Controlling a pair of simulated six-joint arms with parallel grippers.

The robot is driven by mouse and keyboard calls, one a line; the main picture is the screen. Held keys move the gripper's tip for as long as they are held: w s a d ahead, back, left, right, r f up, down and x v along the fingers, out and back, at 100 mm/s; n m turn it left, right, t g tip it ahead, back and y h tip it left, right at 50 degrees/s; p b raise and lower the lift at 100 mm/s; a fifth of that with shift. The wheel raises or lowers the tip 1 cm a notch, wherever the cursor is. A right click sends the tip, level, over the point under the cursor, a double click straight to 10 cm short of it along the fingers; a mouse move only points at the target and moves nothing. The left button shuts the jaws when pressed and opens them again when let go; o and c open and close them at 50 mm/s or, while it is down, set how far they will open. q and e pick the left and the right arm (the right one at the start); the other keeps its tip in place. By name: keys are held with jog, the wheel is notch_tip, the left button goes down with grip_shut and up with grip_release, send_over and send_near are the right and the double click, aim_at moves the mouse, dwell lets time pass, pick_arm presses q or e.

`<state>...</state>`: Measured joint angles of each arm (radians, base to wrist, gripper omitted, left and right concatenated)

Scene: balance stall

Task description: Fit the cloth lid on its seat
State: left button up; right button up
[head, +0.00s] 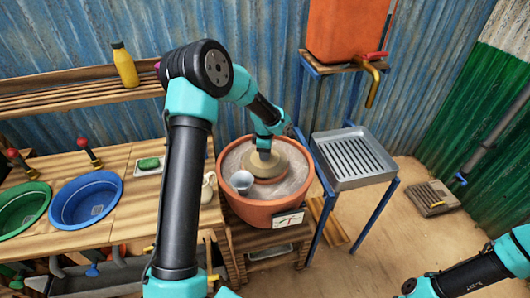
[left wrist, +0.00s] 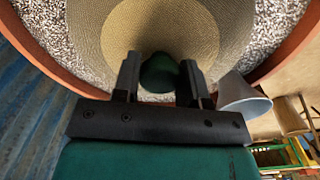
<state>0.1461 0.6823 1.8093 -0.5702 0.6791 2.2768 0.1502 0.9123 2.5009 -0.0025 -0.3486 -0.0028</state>
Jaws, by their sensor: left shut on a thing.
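The cloth lid (head: 280,160) is a round, tan woven disc with a dark green knob (left wrist: 159,72). My left gripper (head: 263,146) points down and is shut on this knob, one finger on each side in the left wrist view (left wrist: 160,82). The lid (left wrist: 195,35) is over the terracotta tub (head: 262,214). A reddish round piece (head: 268,180) shows just below the lid, which hides most of it. I cannot tell whether the lid touches it. My right arm is at the lower right, but its gripper is out of the picture.
A pale cup (head: 241,182) is at the tub's near left, close to the lid. A metal slatted tray (head: 352,158) stands right of the tub. Blue (head: 85,200) and green (head: 22,208) basins are on the left bench. An orange tank (head: 346,30) with a tap is behind.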

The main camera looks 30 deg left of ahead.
pick_arm(q)
jog(key=shift+f, duration=0.35)
dwell(0.3)
jog(key=o, duration=1.5)
jog(key=shift+o, duration=0.2)
jog(key=shift+r, duration=2.15)
jog(key=shift+r, duration=2.9)
